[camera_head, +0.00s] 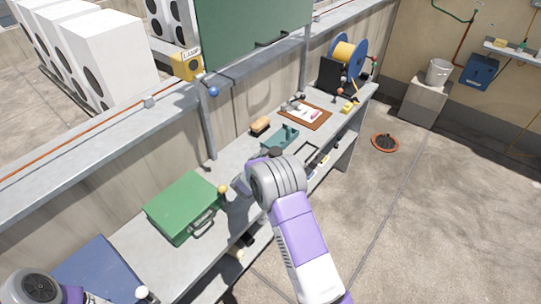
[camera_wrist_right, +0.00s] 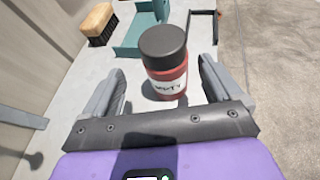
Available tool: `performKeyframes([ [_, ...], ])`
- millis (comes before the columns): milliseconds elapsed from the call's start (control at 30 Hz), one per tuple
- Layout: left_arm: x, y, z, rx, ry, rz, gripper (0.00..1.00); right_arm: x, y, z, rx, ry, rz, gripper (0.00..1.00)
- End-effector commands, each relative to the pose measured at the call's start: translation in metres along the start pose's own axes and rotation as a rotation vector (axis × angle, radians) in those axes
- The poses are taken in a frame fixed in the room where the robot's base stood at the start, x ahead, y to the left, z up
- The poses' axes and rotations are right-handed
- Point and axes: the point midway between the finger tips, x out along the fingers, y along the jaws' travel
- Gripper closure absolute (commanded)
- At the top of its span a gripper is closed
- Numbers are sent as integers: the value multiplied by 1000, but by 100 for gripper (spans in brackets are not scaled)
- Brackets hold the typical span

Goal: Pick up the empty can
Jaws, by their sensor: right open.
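The can is red with a dark cap and a white label partly reading "EMPTY". It stands upright on the grey bench in the right wrist view (camera_wrist_right: 168,80). My right gripper (camera_wrist_right: 162,82) is open, with one finger on each side of the can and a visible gap at both sides. In the head view my right gripper (camera_head: 244,178) is over the bench, and my wrist hides most of it and of the can. My left gripper (camera_head: 75,294) is at the bottom left edge, its fingers not clear.
A green case (camera_head: 183,207) lies on the bench (camera_head: 140,240) left of my right gripper. A brush (camera_wrist_right: 98,22) and a teal tray (camera_wrist_right: 138,38) are beyond the can. A clipboard (camera_head: 318,121) and a cable reel (camera_head: 352,55) are farther along. A wall runs behind the bench.

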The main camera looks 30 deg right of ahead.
Motion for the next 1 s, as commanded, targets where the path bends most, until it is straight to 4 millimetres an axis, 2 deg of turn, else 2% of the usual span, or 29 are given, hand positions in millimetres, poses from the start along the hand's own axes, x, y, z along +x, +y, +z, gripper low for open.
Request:
performKeyframes([
  [433,4,-2,0,-1,-1,0,57,59,-3,0,2,2,-3,8],
  [600,4,-2,0,0,-1,0,57,68,-3,0,1,3,-1,8],
  [800,4,-2,0,0,-1,0,57,68,-2,1,1,3,-1,8],
  [867,4,-2,0,0,-1,0,57,68,-2,1,1,3,-1,16],
  [1000,4,-2,0,0,-1,0,57,68,-2,1,1,3,-1,37],
])
